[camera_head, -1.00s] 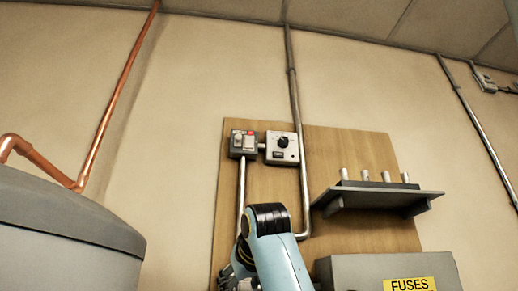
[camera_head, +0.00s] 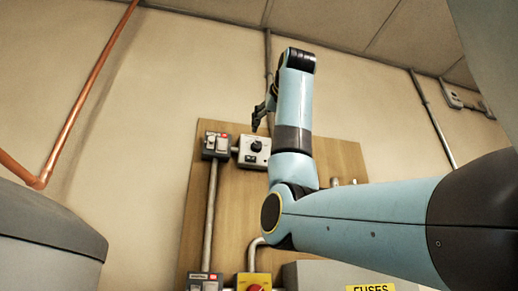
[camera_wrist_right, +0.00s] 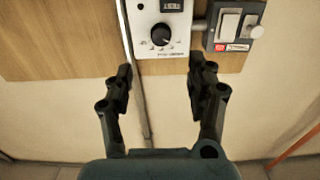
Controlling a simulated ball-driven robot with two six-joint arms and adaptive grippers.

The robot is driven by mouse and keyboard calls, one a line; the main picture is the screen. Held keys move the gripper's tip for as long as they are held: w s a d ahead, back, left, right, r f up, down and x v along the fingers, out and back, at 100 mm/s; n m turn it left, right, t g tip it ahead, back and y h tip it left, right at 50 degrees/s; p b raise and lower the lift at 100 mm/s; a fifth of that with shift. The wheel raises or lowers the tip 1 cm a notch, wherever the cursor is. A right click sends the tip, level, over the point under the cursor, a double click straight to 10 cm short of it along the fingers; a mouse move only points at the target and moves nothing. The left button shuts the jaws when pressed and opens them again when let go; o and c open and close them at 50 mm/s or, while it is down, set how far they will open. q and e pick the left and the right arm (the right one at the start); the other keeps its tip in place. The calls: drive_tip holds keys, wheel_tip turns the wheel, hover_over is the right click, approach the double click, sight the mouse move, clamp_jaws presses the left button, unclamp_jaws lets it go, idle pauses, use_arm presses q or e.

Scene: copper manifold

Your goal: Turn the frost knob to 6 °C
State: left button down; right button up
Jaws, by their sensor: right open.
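The frost knob (camera_head: 256,146) is a round black dial on a pale grey control box (camera_head: 246,160) mounted on the wooden board. In the right wrist view the knob (camera_wrist_right: 161,35) sits on the box's white face, below a small dark display (camera_wrist_right: 172,5); the scale marks are too small to read. My right gripper (camera_head: 260,117) is just above the box in the head view. In the right wrist view its two black fingers (camera_wrist_right: 160,75) are spread apart and empty, with the knob beyond the gap between the tips, apparently untouched. My left gripper is not in view.
A grey switch box (camera_head: 216,145) with a red label is beside the control box, joined by a short pipe. Metal conduits run up the board. A yellow-plated red switch (camera_head: 253,283) and a fuse box (camera_head: 320,272) are lower down. A grey tank (camera_head: 45,235) stands at left.

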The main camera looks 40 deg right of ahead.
sight(258, 145)
drive_tip(key=p+x, duration=0.4)
drive_tip(key=x, duration=0.5)
drive_tip(key=shift+w, duration=0.2)
drive_tip(key=shift+w+d+f+p, duration=0.25)
drive_tip(key=shift+w+p, duration=0.1)
drive_tip(key=shift+w, duration=0.15)
drive_tip(key=c, duration=1.1)
